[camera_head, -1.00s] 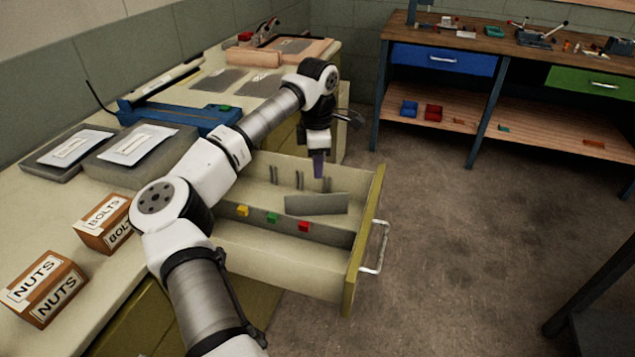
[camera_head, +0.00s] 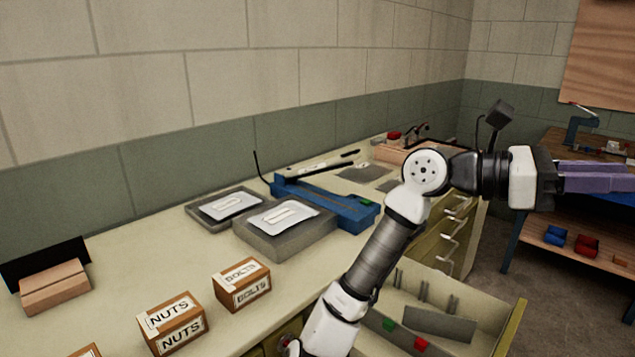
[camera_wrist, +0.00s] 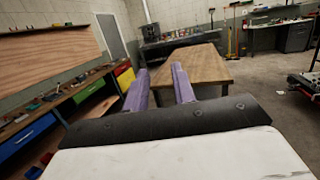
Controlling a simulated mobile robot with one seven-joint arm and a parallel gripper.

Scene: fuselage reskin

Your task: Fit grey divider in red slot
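The grey divider (camera_head: 438,324) is a flat plate inside the open drawer (camera_head: 513,330). It lies lengthwise behind the coloured markers, beside the red marker (camera_head: 421,344); I cannot tell if it leans or lies flat. It does not visibly stand across between the drawer's walls. A green marker (camera_head: 389,325) is left of the red one. Thin upright ribs (camera_head: 424,291) line the drawer's back wall. My gripper (camera_head: 625,178) is raised well above and right of the drawer, pointing right. In the wrist view its purple fingers (camera_wrist: 160,78) are apart with nothing between them.
The counter holds a BOLTS box (camera_head: 242,284), a NUTS box (camera_head: 172,323), grey cases (camera_head: 285,232) and a blue tool (camera_head: 325,203). A workbench with blue and red bins (camera_head: 586,245) stands at the right. A wooden table (camera_wrist: 205,68) shows ahead in the wrist view.

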